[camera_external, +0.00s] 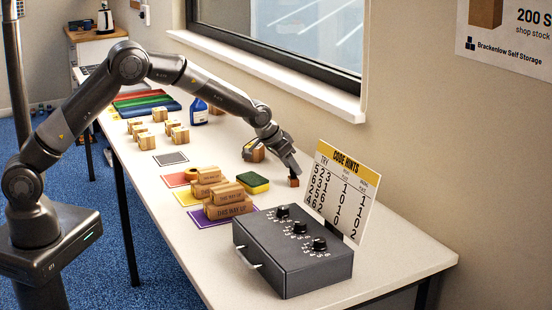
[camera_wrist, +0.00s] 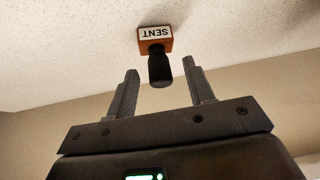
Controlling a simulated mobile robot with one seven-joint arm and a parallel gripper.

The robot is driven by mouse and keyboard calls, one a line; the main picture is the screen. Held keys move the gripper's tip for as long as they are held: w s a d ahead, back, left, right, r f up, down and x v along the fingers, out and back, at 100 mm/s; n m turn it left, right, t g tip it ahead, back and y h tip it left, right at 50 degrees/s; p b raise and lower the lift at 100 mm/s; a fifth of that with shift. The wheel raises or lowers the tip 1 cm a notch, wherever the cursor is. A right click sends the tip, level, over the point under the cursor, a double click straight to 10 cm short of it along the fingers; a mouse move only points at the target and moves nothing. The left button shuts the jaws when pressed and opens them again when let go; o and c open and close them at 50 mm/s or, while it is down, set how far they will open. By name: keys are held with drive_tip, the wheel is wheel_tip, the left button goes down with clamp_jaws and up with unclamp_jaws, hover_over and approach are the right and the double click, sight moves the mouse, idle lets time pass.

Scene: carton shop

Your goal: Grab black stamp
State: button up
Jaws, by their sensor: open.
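The black stamp (camera_wrist: 160,68) has a black handle and a brown block with a white label reading "SENT", upside down in the wrist view. In the wrist view my gripper (camera_wrist: 159,72) is open, with one finger on each side of the handle's line. Gaps show between the handle and both fingers, and the block lies beyond the fingertips.
A "CODE HINTS" sign (camera_external: 341,190) and a dark box with dials (camera_external: 292,253) stand close by on the right and in front. The window sill (camera_external: 270,75) runs behind.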

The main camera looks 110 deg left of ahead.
drive_tip(key=shift+x, duration=1.1)
drive_tip(key=shift+c, duration=0.3)
clamp_jaws()
drive_tip(key=shift+r, duration=0.15)
